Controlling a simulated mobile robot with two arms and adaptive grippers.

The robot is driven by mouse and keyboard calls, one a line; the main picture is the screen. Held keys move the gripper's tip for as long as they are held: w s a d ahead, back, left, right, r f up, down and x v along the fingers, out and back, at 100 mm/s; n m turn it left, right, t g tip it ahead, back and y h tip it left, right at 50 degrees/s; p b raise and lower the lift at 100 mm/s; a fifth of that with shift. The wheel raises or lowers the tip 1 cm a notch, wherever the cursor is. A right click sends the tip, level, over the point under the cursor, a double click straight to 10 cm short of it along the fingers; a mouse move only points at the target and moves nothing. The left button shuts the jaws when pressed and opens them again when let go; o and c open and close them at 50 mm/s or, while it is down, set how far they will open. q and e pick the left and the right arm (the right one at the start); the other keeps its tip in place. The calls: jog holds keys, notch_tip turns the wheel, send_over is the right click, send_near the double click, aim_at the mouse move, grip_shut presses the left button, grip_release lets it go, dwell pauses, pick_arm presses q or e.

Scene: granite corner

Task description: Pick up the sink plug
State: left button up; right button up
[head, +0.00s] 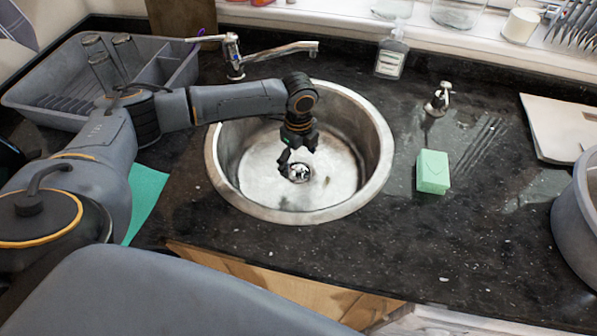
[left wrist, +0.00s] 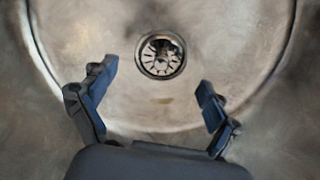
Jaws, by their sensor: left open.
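The round steel sink (head: 335,185) is set in the dark granite worktop. At the bottom of its bowl is the drain, with the slotted, round metal sink plug (head: 299,173) in it. The sink plug also shows in the left wrist view (left wrist: 161,55), with radial slots and a small raised piece at its centre. My left gripper (head: 296,154) reaches down into the bowl, above the plug. In the left wrist view its two fingers (left wrist: 158,77) are spread apart with nothing between them, and the plug appears beyond the fingertips. My right gripper is in neither view.
A tap (head: 235,58) stands behind the sink, its spout over the back rim. A grey dish rack (head: 70,65) is at the left, and a green sponge (head: 433,172) lies right of the sink. A soap bottle (head: 391,55) stands behind. The worktop between sponge and front edge is clear.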

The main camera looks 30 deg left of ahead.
pick_arm(q)
notch_tip(320, 180, down, 4)
jog(key=shift+w+a+f, duration=0.1)
jog(key=c, duration=1.3)
notch_tip(320, 180, up, 10)
grip_shut()
jog(key=r, duration=0.1)
notch_tip(320, 180, up, 13)
jog(key=p, duration=1.3)
send_over(298, 168)
jog(key=shift+f, duration=0.15)
